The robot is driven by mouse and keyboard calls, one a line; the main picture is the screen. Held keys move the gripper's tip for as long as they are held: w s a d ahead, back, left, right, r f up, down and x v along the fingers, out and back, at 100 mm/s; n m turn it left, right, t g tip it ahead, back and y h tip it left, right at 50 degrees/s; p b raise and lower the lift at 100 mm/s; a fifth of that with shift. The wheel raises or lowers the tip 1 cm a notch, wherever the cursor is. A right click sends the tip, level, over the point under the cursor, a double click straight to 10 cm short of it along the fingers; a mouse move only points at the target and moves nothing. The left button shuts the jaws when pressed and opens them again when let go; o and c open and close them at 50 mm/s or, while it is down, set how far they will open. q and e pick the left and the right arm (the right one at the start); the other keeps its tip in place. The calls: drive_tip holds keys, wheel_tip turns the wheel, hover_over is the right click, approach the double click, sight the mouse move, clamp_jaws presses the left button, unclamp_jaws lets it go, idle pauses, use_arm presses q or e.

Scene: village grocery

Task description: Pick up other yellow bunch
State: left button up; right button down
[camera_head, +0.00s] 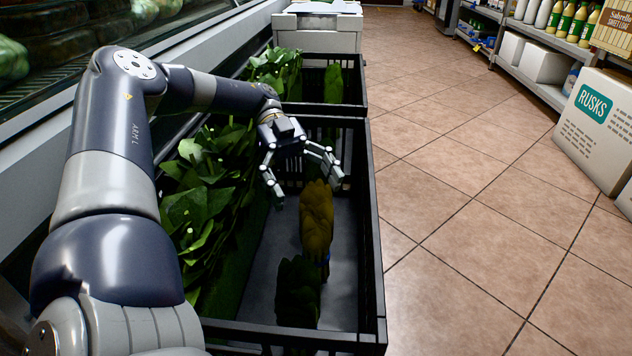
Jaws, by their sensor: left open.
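A yellow-brown leafy bunch (316,222) lies in the near black crate (377,262), right of its middle, with a blue band near its lower end. Only one yellow bunch shows in this view. My left gripper (308,190) is open and empty above the crate. Its fingers spread on either side of the bunch's far end, pointing down. I cannot tell whether they touch it. A dark green bunch (297,290) lies just nearer than the yellow one. My right gripper is not in view.
Leafy green bunches (205,190) fill the left side of the near crate. A second black crate (358,85) with greens stands behind it. A refrigerated case runs along the left. The tiled floor (460,200) at right is clear, with shelves and a RUSKS box (597,125) beyond.

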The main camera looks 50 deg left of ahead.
sight(328, 221)
use_arm(q)
drive_tip(key=shift+s+d, duration=0.2)
drive_tip(key=shift+d, duration=0.35)
drive_tip(key=b+x, duration=0.3)
drive_tip(key=x, duration=0.1)
drive_tip(key=shift+d+f, duration=0.15)
drive_tip(key=shift+f, duration=0.05)
drive_tip(key=shift+s+d, duration=0.2)
drive_tip(key=shift+d, duration=0.4)
drive_tip(key=c, duration=1.9)
